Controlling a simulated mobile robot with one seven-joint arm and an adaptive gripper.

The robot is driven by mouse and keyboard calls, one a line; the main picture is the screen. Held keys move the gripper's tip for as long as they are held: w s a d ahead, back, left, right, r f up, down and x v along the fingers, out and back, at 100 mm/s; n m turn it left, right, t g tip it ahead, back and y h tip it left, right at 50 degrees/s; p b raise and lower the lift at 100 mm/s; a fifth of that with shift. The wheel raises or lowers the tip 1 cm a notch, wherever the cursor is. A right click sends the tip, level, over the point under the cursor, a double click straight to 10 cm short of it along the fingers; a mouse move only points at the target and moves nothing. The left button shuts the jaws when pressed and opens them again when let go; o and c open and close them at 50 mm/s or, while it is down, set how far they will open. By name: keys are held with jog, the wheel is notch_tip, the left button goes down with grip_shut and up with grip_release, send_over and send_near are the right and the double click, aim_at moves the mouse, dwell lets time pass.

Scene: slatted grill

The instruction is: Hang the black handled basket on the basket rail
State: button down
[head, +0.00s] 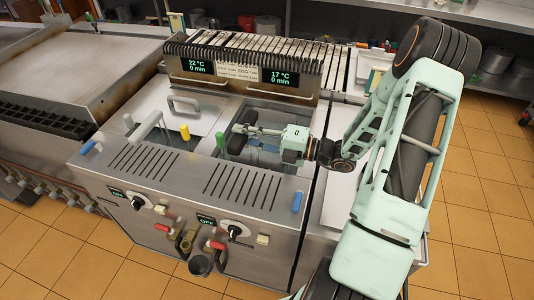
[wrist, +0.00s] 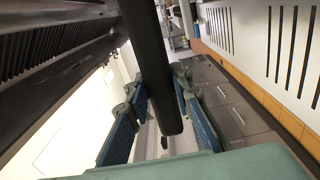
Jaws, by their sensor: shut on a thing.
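My gripper (head: 246,131) is over the right well of the fryer in the head view, reaching in from the right. In the wrist view its two blue-padded fingers (wrist: 163,122) stand either side of a thick black handle (wrist: 150,65), shut on it. The handle runs from the top edge down between the fingers. The basket body cannot be made out clearly, as my gripper covers part of the well. A thin rail (head: 240,92) runs across the front of the back panel, below the two temperature displays.
A green-tipped handle (head: 222,142) and a yellow-tipped handle (head: 185,132) stand close left of my gripper. The slatted grill top (head: 265,48) rises behind.

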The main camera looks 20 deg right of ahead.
aim_at(248, 123)
jog(key=shift+r, duration=4.1)
jog(key=shift+w+d, duration=0.55)
jog(key=shift+w, duration=0.25)
jog(key=shift+w+d, duration=0.5)
jog(key=shift+w, duration=0.25)
jog(key=shift+f+b, duration=0.55)
jog(key=shift+f, duration=0.85)
